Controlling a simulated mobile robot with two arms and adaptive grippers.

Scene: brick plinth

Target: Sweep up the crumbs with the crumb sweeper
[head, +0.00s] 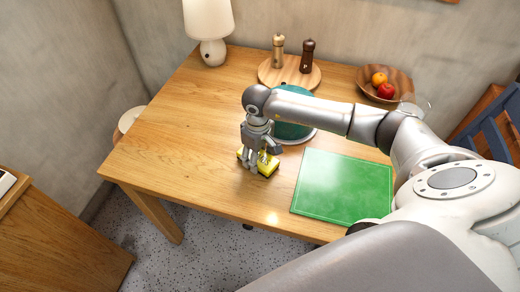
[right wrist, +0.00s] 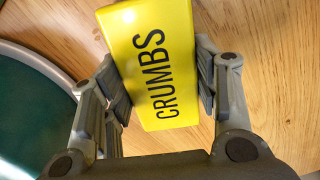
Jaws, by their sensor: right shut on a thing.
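The crumb sweeper (head: 268,166) is a yellow block at the middle of the wooden table (head: 180,125). In the right wrist view the sweeper (right wrist: 152,62) shows the black word CRUMBS. My right gripper (head: 258,160) reaches down over it. In the right wrist view the fingers of my right gripper (right wrist: 160,90) press on both sides of the sweeper. I cannot tell whether the sweeper touches the table. I see no crumbs clearly on the wood. My left gripper does not show.
A green mat (head: 342,187) lies right of the sweeper. A dark teal round dish (head: 290,129) stands behind it, partly hidden by my arm. A round board (head: 290,75) with two mills, a fruit bowl (head: 393,90) and a lamp (head: 210,50) stand at the back. The table's left part is clear.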

